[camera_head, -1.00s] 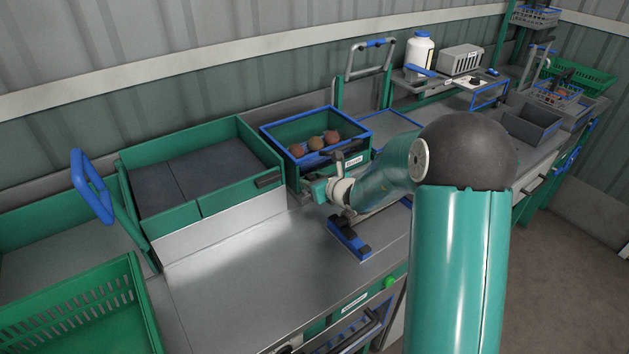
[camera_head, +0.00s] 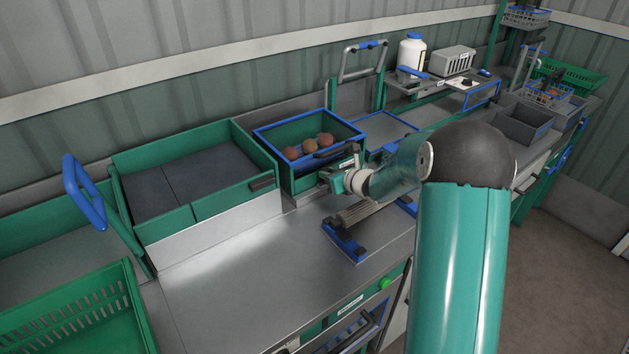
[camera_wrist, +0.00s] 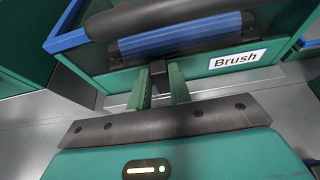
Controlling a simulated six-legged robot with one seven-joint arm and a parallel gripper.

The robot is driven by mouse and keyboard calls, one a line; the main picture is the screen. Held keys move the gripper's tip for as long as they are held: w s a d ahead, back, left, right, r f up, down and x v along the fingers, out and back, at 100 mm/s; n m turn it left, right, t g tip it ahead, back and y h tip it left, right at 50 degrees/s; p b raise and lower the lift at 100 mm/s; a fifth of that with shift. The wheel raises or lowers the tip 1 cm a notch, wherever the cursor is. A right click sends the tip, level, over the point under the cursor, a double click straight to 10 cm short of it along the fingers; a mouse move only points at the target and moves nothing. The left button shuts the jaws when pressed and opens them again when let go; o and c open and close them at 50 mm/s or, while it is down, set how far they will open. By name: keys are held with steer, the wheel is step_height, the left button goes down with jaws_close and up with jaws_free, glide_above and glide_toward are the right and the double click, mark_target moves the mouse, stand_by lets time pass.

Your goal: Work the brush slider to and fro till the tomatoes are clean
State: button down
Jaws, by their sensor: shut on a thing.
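The brush box (camera_head: 262,155) is green with a blue rim and stands at the back of the bench. Its front label reads "Brush" in the wrist view. Three brownish-red, dull tomatoes (camera_head: 309,147) lie in a row inside it. My gripper (camera_head: 334,180) is at the box's front wall, towards its right end. In the wrist view my gripper (camera_wrist: 161,88) is shut on the small black grip (camera_wrist: 158,73) of the brush slider. The slider's dark bar (camera_wrist: 165,15) and blue strip (camera_wrist: 185,36) show above the fingers. The brush's underside is hidden.
A green tray with a dark lining (camera_head: 200,172) stands left of the box. A blue-ended rack (camera_head: 345,243) lies on the metal bench in front. A green crate (camera_head: 75,318) is at lower left. The bench middle is clear.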

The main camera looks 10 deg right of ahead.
mark_target(350, 158)
steer(key=w+d, duration=0.1)
steer(key=d, duration=0.2)
steer(key=w+d, duration=0.1)
steer(key=d, duration=0.3)
steer(key=w+d, duration=0.2)
steer(key=d, duration=0.1)
steer(key=shift+w+d, duration=0.1)
steer(key=shift+d, duration=0.1)
steer(key=c, duration=1.3)
jaws_free()
steer(key=v, duration=1.3)
steer(key=shift+s+r, duration=0.25)
steer(key=shift+s, duration=0.1)
